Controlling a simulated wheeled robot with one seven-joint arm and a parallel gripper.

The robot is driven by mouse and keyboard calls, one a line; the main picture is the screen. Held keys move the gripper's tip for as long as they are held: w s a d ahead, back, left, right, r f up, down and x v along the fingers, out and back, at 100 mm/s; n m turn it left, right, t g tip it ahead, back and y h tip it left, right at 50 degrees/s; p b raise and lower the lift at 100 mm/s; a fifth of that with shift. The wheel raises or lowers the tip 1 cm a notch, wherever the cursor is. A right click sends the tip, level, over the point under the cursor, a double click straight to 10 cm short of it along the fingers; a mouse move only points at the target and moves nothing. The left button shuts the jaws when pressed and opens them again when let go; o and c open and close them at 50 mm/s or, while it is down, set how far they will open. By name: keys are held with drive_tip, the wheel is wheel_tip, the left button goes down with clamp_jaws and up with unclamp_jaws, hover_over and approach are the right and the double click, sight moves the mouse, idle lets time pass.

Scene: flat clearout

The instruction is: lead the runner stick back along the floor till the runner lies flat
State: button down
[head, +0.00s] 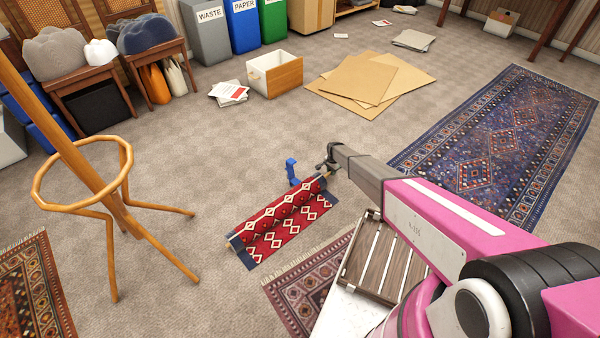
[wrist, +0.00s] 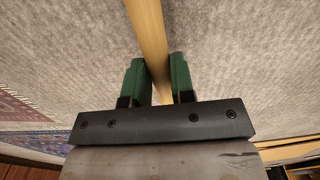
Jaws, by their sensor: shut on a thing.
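The red runner (head: 283,222) with cream diamonds and dark blue ends lies on the grey carpet in the middle of the head view. Its upper long side looks raised in a roll or fold; I cannot tell how much lies flat. The pale wooden runner stick (wrist: 146,30) runs between my green fingers in the wrist view. My gripper (wrist: 157,78) is shut on it. In the head view my gripper (head: 327,168) is at the runner's upper right corner, low over the floor. The stick is mostly hidden there by gripper and runner.
A small blue object (head: 292,171) stands just behind the runner. A wooden stool-like stand (head: 80,205) is at left, a slatted crate (head: 375,262) at front right. A drawer box (head: 275,74) and cardboard sheets (head: 370,80) lie behind.

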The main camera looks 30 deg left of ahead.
drive_tip(key=shift+w+a, duration=0.4)
drive_tip(key=shift+a, duration=0.5)
drive_tip(key=shift+w+a, duration=0.35)
drive_tip(key=shift+a, duration=0.5)
drive_tip(key=shift+w+a, duration=0.4)
drive_tip(key=shift+a, duration=0.5)
drive_tip(key=shift+w+a, duration=0.35)
drive_tip(key=shift+a, duration=0.6)
drive_tip(key=shift+w+a, duration=0.4)
drive_tip(key=shift+a, duration=0.5)
drive_tip(key=shift+w+a, duration=0.4)
drive_tip(key=shift+a, duration=0.5)
drive_tip(key=shift+w+a, duration=0.35)
drive_tip(key=shift+a, duration=0.6)
drive_tip(key=shift+w+a, duration=0.4)
drive_tip(key=shift+a, duration=0.5)
drive_tip(key=shift+w+a, duration=0.4)
drive_tip(key=shift+a, duration=0.55)
drive_tip(key=shift+w+a, duration=0.35)
drive_tip(key=shift+a, duration=0.55)
drive_tip(key=shift+w+a, duration=0.4)
drive_tip(key=shift+a, duration=0.55)
